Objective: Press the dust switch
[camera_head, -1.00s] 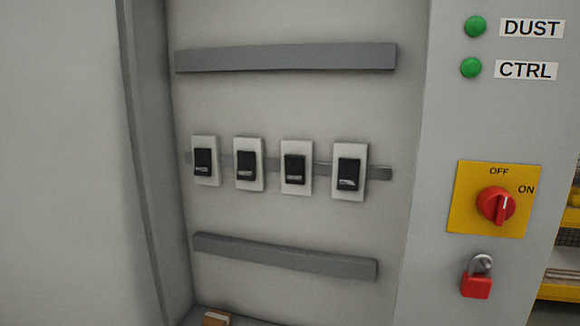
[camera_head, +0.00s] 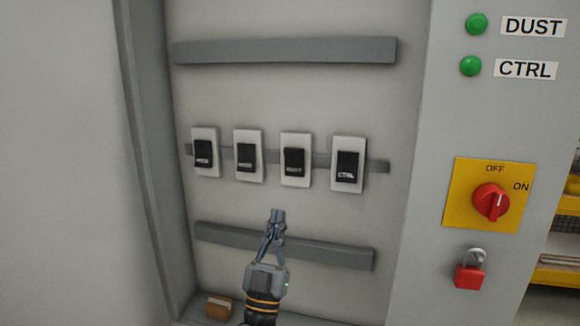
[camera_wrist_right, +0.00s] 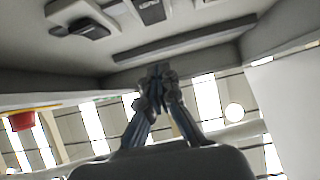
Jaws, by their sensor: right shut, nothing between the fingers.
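A row of white switch plates with black rockers is mounted inside the grey cabinet. The dust switch (camera_head: 294,160) appears to be the third from the left; its small label is blurred but looks like DUST. The CTRL switch (camera_head: 347,165) is to its right. My right gripper (camera_head: 278,214) is shut and empty, pointing up, below and slightly left of the dust switch and apart from it in the picture. In the right wrist view its fingertips (camera_wrist_right: 158,72) are together, with parts of switches along the top edge. My left gripper is not in view.
Grey rails run above (camera_head: 285,52) and below (camera_head: 330,253) the switches. At the right are green lamps beside the DUST label (camera_head: 532,27) and the CTRL label (camera_head: 526,69), a red rotary knob (camera_head: 491,202) and a red padlock (camera_head: 470,276). A small brown block (camera_head: 218,308) lies at the cabinet bottom.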

